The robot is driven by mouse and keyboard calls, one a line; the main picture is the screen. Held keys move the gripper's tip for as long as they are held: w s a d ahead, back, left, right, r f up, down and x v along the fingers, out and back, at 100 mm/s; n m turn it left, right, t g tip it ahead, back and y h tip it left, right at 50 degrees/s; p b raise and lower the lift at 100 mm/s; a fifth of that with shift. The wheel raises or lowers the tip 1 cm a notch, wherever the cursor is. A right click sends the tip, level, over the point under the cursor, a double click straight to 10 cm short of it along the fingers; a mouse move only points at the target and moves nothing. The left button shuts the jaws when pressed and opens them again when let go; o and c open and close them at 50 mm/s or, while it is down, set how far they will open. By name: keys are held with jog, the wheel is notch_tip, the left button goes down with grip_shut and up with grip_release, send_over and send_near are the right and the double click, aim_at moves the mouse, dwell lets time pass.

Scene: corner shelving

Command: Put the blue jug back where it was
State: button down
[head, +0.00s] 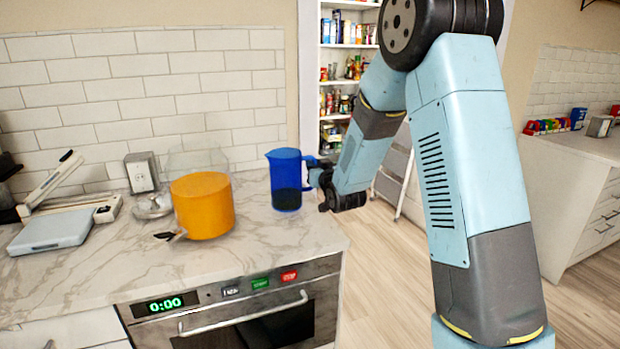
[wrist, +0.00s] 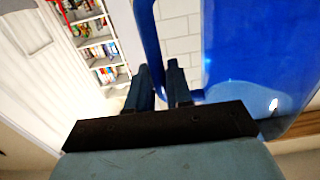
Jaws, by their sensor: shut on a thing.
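The blue jug (head: 286,182) is upright at the right end of the marble counter, with dark contents or a dark lower part showing through it. Its handle faces right, toward my arm. My gripper (head: 318,176) is shut on the jug's handle from the right side. In the wrist view the fingers (wrist: 160,88) close at the blue handle (wrist: 149,40), and the jug's body (wrist: 255,60) fills the right side. I cannot tell whether the jug's base touches the counter or is slightly above it.
An orange pot (head: 203,207) with a clear container behind it stands left of the jug. A white slicer-like device (head: 60,222) lies farther left. An oven (head: 240,310) is below the counter (head: 120,255). Pantry shelves (head: 340,75) and a stepladder (head: 393,175) are behind my arm.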

jog(key=shift+w+d+f, duration=0.1)
jog(key=shift+w+f, duration=0.3)
jog(key=shift+f, duration=1.55)
jog(key=c, duration=1)
grip_release()
jog(key=shift+f, duration=0.1)
